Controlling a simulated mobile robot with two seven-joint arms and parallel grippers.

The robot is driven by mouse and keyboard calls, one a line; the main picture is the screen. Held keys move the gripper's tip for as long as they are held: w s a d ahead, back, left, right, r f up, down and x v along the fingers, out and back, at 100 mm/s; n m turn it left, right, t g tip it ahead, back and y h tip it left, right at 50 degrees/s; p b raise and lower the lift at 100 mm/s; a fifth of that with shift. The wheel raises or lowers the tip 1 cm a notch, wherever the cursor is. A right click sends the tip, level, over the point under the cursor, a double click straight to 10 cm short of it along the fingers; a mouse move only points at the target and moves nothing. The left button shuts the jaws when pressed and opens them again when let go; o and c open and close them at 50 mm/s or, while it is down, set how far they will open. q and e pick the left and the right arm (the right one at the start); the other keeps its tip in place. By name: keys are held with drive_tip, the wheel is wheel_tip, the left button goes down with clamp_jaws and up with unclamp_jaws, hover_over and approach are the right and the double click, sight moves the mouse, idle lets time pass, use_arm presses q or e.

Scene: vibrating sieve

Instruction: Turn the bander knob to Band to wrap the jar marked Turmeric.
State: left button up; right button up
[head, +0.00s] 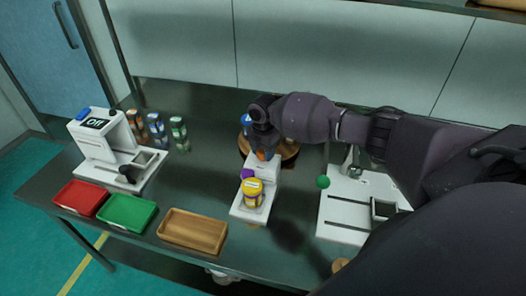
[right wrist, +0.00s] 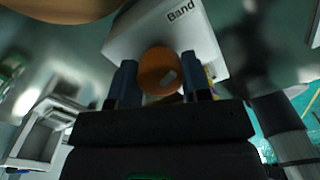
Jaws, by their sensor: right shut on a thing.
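The white bander (head: 241,209) stands mid-table in the head view. A jar with a yellow lid and a purple and yellow body (head: 254,193) sits on its base; its label is too small to read. The orange knob (right wrist: 158,70) is between the fingers of my right gripper (right wrist: 160,84), which is shut on it. The white face beside the knob reads "Band" (right wrist: 180,11). In the head view my right gripper (head: 263,146) comes down on the bander's top from behind and hides much of it. My left gripper is out of view.
A white machine reading "Off" (head: 97,123) stands at the left, near several jars (head: 157,129). Red (head: 80,198), green (head: 127,212) and wooden (head: 193,231) trays line the front edge. A round wooden stand (head: 289,151) is behind the bander. Another white machine (head: 345,213) is at the right.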

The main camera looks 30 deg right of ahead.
drive_tip(key=shift+n, duration=1)
drive_tip(key=o, duration=0.9)
drive_tip(key=shift+a+r, duration=0.1)
drive_tip(key=shift+o, duration=0.2)
drive_tip(key=shift+r, duration=0.15)
wheel_tip(320, 180, up, 10)
drive_tip(key=shift+r+p, duration=0.2)
drive_tip(key=shift+p, duration=0.1)
